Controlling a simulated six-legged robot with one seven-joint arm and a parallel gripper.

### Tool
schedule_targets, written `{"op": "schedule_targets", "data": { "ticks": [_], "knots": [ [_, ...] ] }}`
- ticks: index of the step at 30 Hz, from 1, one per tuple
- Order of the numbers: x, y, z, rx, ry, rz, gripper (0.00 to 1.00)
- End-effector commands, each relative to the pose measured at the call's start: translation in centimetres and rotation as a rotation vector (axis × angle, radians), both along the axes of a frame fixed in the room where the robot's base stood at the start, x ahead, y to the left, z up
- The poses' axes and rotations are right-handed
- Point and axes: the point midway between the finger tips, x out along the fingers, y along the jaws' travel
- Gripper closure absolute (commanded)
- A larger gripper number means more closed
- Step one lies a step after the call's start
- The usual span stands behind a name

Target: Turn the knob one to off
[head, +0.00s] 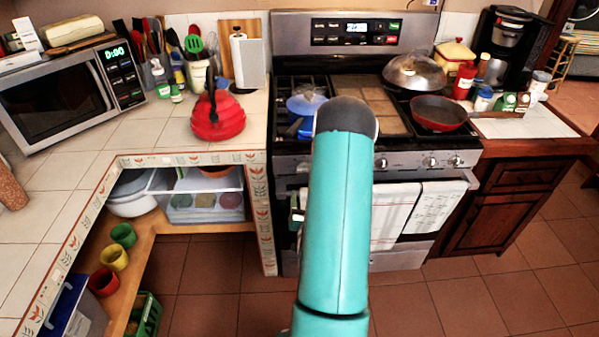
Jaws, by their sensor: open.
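The stove (392,33) stands against the back wall in the head view, with a row of knobs along its front panel. Three silver knobs show to the right of my arm: one close beside the arm (381,163), one farther right (430,161) and one near the right end (456,161). The left part of the knob row is partly hidden by my teal arm, which rises through the middle of the picture. I cannot tell which knob is knob one, or how the knobs are turned. My gripper does not show.
A blue pot (306,104), a red pan (439,113) and a domed lid (414,73) are on the stove top. Towels (430,212) hang on the oven handle below the knobs. A tiled counter (150,134) with a red kettle (218,118) stands left. Open floor lies in front.

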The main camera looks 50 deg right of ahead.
Motion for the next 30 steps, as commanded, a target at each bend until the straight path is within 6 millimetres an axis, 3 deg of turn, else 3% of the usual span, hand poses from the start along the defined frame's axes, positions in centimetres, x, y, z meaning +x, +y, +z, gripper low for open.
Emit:
{"op": "schedule_targets", "data": {
  "ticks": [18,30],
  "knots": [
    [7.5,-8.4,0.1,-0.002,-0.002,0.001,0.37],
    [8.8,-9.7,0.1,0.001,0.001,0.003,0.37]
  ]
}}
